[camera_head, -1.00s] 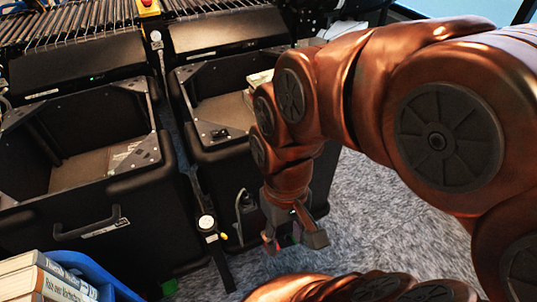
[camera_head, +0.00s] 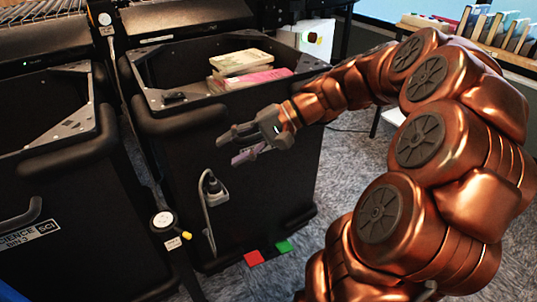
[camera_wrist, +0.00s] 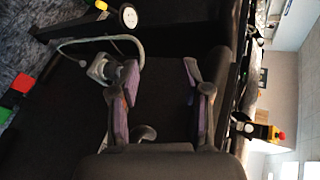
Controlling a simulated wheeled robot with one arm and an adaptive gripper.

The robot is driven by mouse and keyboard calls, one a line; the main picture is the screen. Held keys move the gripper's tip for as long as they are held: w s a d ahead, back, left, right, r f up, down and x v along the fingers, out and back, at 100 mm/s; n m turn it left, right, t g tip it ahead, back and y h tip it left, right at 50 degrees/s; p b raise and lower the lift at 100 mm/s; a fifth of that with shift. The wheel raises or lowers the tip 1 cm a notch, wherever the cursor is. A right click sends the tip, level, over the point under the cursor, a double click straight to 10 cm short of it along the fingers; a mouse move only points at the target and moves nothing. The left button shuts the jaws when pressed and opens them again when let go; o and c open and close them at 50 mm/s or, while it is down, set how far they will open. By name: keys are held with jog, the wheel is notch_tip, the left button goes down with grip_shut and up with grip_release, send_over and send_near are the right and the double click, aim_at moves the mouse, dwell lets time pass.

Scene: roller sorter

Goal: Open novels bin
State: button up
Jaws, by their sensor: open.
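A black bin (camera_head: 180,135) stands centre in the head view, its top open, with books inside. No name label shows on it, so I cannot tell if it is the novels bin. A grey latch with a looped handle (camera_head: 211,190) sits on its front face; the loop also shows in the wrist view (camera_wrist: 90,44). My gripper (camera_head: 228,146) is open and empty, level in front of the bin's upper front, above and right of the latch. In the wrist view, its fingers (camera_wrist: 160,85) are spread, with the latch beside the left finger.
The left bin (camera_head: 60,190) is labelled Science. A post with a round white top (camera_head: 163,220) stands between the bins. Red (camera_head: 253,258) and green (camera_head: 284,247) patches lie at the bin's foot. A bookshelf (camera_head: 480,45) is at the back right. Carpet is clear right of the bin.

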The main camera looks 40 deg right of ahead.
jog(key=w+d+f+m+t+b, duration=0.1)
jog(key=d+f+m+t+b, duration=0.2)
jog(key=d, duration=0.6)
jog(key=d+f+m+t+b, duration=0.15)
jog(key=d+t+b, duration=0.3)
jog(key=d, duration=0.55)
jog(key=shift+n, duration=0.25)
jog(key=shift+f+b+x, duration=0.2)
jog(key=shift+b+x, duration=0.4)
jog(key=shift+x, duration=1.4)
jog(key=shift+f+b+x, duration=0.2)
jog(key=shift+b+x, duration=0.35)
jog(key=shift+x, duration=1.45)
jog(key=shift+d, duration=0.1)
grip_shut()
